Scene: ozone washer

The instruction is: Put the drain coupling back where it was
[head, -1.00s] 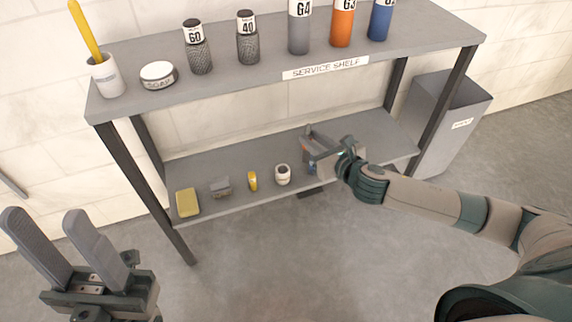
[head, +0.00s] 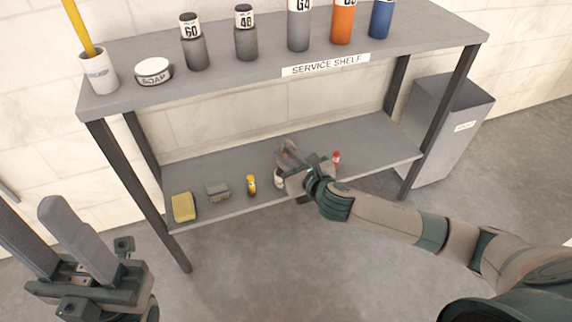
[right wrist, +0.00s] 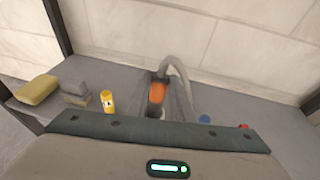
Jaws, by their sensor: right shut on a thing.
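My right gripper (head: 289,163) reaches over the lower shelf and is shut on an orange and grey piece, which I take to be the drain coupling. In the right wrist view the orange body (right wrist: 157,92) shows between the fingers, with a curved grey part above it. Its lower end is hidden, so I cannot tell whether it touches the shelf. My left gripper (head: 25,205) is open and empty at the lower left, away from the shelves.
The lower shelf (head: 375,145) carries a yellow sponge (head: 183,207), a grey brush (head: 217,192), a small yellow bottle (head: 251,184), a partly hidden white item (head: 279,179) and a red item (head: 336,158). A blue item (right wrist: 204,119) shows in the wrist view. Bottles line the upper shelf.

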